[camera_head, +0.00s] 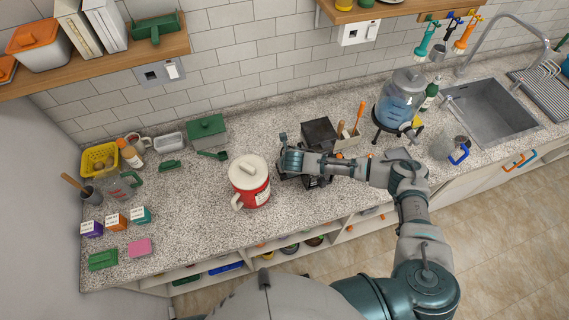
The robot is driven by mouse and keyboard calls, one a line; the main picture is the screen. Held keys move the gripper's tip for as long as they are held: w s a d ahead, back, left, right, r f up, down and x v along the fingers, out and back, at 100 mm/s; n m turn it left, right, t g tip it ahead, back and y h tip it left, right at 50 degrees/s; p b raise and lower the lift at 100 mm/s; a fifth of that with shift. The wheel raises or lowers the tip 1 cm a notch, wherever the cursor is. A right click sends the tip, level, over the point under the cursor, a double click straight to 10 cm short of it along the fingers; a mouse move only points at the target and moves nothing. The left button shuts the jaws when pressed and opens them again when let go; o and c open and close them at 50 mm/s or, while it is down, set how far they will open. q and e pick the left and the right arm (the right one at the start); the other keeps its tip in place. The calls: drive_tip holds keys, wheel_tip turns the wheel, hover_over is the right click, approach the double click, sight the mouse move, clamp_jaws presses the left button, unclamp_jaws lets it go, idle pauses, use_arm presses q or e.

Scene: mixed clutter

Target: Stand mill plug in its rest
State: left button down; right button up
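My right arm comes in from the lower right, and its gripper (286,156) is over the counter just right of the red and white lidded jug (250,182). The gripper is small and seen from behind, so I cannot tell whether its fingers are open or hold something. A black box-shaped device (319,132), possibly the mill, stands directly behind the gripper. Dark parts lie under the gripper and wrist, partly hidden by them. I cannot make out the mill plug or its rest for certain. My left gripper is not in view.
A holder with utensils (347,139) and a water dispenser (398,98) stand to the right, before the sink (490,108). A green box (206,131) stands at the back. Small boxes (116,222) are at left. The counter's front left-centre is clear.

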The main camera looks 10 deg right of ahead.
drive_tip(key=shift+f, duration=0.15)
idle(0.5)
drive_tip(key=o, duration=1.2)
